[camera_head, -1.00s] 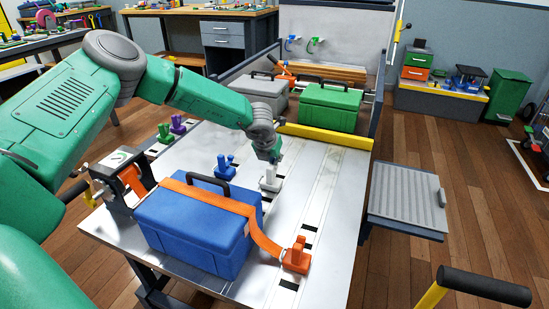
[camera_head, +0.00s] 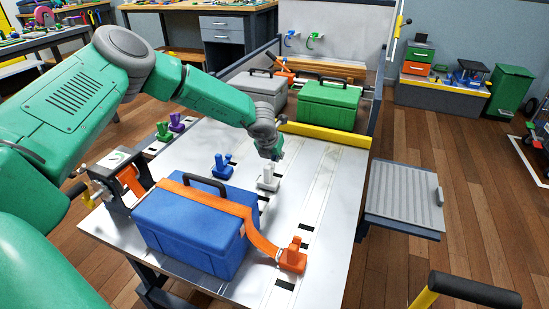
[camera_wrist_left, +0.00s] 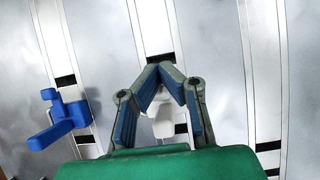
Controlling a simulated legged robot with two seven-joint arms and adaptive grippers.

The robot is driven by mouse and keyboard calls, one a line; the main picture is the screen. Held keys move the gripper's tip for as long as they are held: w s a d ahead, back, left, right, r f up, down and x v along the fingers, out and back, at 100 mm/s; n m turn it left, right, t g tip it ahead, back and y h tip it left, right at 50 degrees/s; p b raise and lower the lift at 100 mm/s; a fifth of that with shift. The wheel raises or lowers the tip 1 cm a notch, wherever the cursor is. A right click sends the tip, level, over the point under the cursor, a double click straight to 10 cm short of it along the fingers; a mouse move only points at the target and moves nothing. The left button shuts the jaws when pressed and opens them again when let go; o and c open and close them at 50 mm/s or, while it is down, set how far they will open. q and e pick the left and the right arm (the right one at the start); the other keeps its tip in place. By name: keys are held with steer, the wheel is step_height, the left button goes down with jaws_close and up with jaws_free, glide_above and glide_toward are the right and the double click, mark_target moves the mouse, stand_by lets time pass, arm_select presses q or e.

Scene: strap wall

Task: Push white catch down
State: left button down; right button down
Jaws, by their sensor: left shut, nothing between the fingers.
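The white catch (camera_head: 268,178) stands on the light table top, just right of the blue catch (camera_head: 223,166). My left gripper (camera_head: 272,156) points down at the white catch from above, its fingertips at or very near the catch's upper part. In the left wrist view my left gripper (camera_wrist_left: 160,72) is shut with its fingertips together and nothing between them. The white catch (camera_wrist_left: 163,122) shows behind the fingers there, partly hidden by them. I cannot tell whether the fingers touch it. My right gripper is not in view.
A blue case (camera_head: 190,235) with an orange strap (camera_head: 225,203) over it sits at the front left, the strap running to an orange catch (camera_head: 293,255). A green case (camera_head: 328,107) and a grey case (camera_head: 262,95) stand at the back. The table's right side is clear.

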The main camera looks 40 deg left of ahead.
arm_select(q)
steer(key=shift+a+f, duration=0.15)
steer(key=shift+a, duration=0.1)
steer(key=shift+s+d, duration=0.1)
steer(key=shift+d, duration=0.05)
stand_by(0.4)
steer(key=shift+s+d, duration=0.1)
steer(key=shift+s, duration=0.7)
